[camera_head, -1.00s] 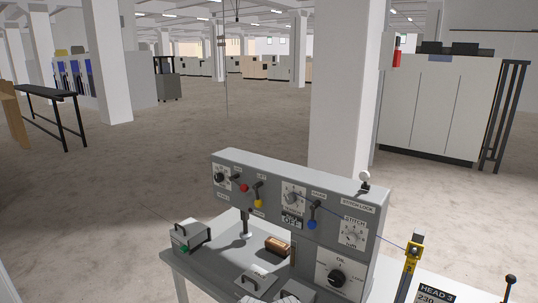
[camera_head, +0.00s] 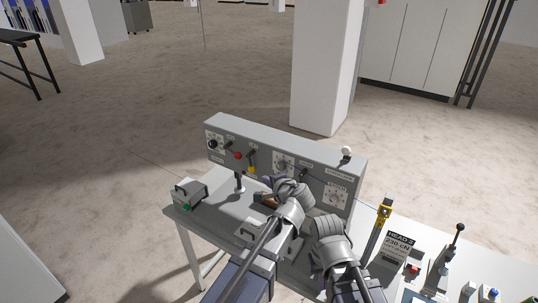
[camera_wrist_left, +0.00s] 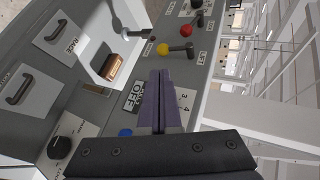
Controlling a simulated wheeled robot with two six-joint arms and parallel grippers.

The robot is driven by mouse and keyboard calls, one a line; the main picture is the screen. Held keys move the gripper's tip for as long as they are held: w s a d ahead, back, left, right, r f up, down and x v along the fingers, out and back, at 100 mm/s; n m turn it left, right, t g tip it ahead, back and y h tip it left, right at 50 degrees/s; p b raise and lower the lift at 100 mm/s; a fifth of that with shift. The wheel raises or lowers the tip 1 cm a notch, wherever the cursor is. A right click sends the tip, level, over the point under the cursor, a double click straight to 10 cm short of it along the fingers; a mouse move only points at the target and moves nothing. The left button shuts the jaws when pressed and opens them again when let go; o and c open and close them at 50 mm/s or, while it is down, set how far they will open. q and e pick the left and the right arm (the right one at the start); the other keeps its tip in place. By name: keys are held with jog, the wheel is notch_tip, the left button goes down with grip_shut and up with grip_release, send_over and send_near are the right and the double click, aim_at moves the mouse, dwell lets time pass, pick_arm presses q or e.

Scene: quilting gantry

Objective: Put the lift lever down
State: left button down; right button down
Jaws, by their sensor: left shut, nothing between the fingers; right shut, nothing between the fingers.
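The lift lever (camera_head: 252,168), a dark rod with a yellow tip, is on the grey control panel (camera_head: 225,128) and points down. In the left wrist view its yellow ball (camera_wrist_left: 163,48) is at the end away from its LIFT label. My left gripper (camera_head: 268,182) is in front of the panel, right of the lever in the head view. Its fingers (camera_wrist_left: 160,76) are shut and empty, with tips close to the yellow ball and apart from it as far as I can see. My right gripper (camera_head: 322,262) is shut and low in front of the panel, its fingertips mostly hidden by its wrist.
A red-tipped lever (camera_head: 238,155) is left of the lift lever. A wooden block (camera_wrist_left: 112,67) lies on the table below. A blue-tipped lever (camera_wrist_left: 126,132) is beside my left fingers.

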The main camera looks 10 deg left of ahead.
pick_arm(q)
jog(key=b, duration=0.5)
send_near(252, 165)
notch_tip(252, 165, down, 3)
jog(key=w+a, duration=0.1)
jog(key=w, duration=0.1)
jog(key=shift+w+a+r, duration=0.15)
jog(key=shift+w+a, duration=0.55)
jog(key=shift+a, duration=0.1)
jog(key=shift+w+a, duration=0.45)
jog(key=shift+w, duration=0.05)
